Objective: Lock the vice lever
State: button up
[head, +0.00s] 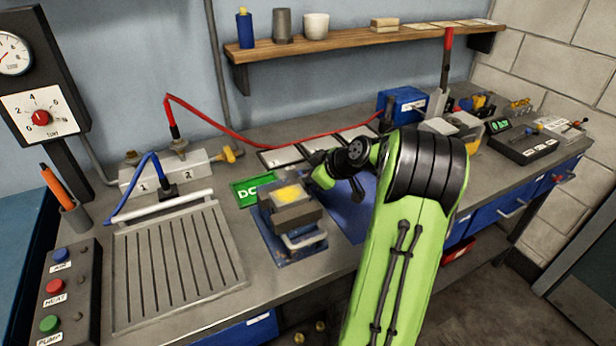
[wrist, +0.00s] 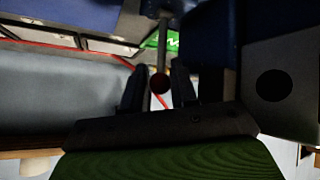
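The vice (head: 290,222) stands on the bench just left of my arm in the head view, with a blue base and grey jaws. A yellow piece (head: 288,194) sits at the top of its jaws. In the wrist view a thin grey rod with a dark round end, seemingly the vice lever (wrist: 164,48), reaches between the two dark fingers of my gripper (wrist: 159,72). The fingers are apart, with gaps visible on both sides of the rod; I cannot tell its depth between them.
A red hose (head: 240,136) runs along the back to a blue box (head: 401,101). A button panel (head: 70,290) stands at the far left.

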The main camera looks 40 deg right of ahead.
jog(key=p+v, duration=0.3)
jog(key=v, duration=1.2)
jog(key=shift+s+r, duration=0.25)
jog(key=shift+r, duration=0.05)
